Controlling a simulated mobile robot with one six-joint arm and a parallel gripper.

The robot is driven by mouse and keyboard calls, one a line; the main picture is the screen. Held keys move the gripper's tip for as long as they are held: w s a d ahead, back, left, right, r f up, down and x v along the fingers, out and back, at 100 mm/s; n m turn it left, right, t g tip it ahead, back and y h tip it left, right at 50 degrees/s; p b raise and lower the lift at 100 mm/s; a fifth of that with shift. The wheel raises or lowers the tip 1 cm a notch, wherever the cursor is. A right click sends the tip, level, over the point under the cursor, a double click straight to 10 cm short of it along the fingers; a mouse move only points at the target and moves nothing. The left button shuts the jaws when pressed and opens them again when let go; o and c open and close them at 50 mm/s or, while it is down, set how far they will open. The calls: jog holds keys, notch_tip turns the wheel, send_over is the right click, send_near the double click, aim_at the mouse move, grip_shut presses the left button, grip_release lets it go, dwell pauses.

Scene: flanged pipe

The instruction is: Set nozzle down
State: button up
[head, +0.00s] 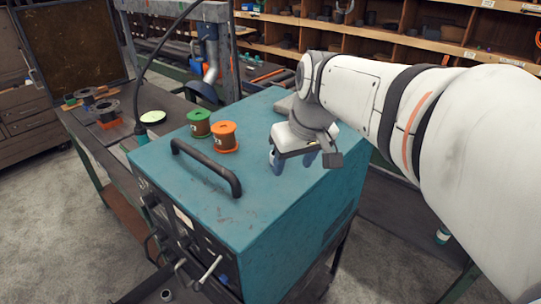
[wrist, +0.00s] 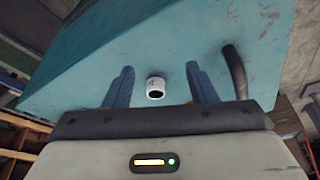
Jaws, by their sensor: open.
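The nozzle (wrist: 155,87) is a small white cylinder with a dark round opening, seen in the wrist view on the teal top of the machine (wrist: 165,40). It lies between the two blue fingers of my gripper (wrist: 160,70), with a visible gap on each side. My gripper is open and does not hold it. In the head view my gripper (head: 292,160) points down over the right part of the teal machine top (head: 265,205).
A black handle (head: 208,165) stands up from the machine top. A green spool (head: 199,123) and an orange spool (head: 224,136) stand behind it. The front right of the top is clear. Shelves (head: 400,45) line the back.

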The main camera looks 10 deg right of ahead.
jog(key=s+f+m, duration=0.2)
jog(key=s+f, duration=0.7)
jog(key=s, duration=0.1)
jog(key=shift+s+a+f+g+h, duration=0.15)
jog(key=shift+s+a+g+h, duration=0.2)
jog(key=shift+a+h, duration=0.1)
jog(key=shift+c, duration=0.5)
